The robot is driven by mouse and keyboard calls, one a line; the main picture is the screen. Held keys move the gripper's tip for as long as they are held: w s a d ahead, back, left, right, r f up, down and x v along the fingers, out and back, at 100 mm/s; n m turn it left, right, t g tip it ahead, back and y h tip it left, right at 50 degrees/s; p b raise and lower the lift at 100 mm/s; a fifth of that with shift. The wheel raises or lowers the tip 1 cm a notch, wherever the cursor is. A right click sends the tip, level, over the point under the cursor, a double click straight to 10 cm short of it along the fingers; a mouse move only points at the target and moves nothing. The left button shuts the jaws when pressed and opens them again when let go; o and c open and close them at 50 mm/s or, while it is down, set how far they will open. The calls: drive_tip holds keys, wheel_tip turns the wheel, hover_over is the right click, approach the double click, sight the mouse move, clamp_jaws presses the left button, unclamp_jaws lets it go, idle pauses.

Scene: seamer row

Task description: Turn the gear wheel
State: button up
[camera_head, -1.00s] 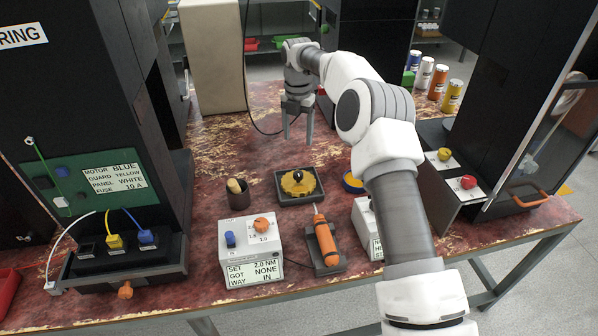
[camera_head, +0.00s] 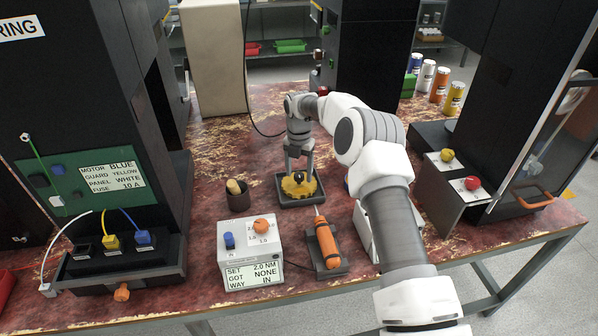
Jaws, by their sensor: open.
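The yellow gear wheel (camera_head: 298,187) lies flat in a dark square base on the bench, with a dark round knob (camera_head: 297,179) at its middle. My gripper (camera_head: 298,176) points down over the gear wheel. Its two fingers are apart, one on each side of the knob. I cannot tell whether the fingers touch the knob or the gear.
A dark cup (camera_head: 238,196) stands left of the gear base. A white setting box (camera_head: 250,250) and an orange screwdriver (camera_head: 326,240) are in front. A white box under my arm is partly hidden. The bench behind the gear is mostly clear.

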clamp_jaws()
drive_tip(key=shift+m, duration=0.3)
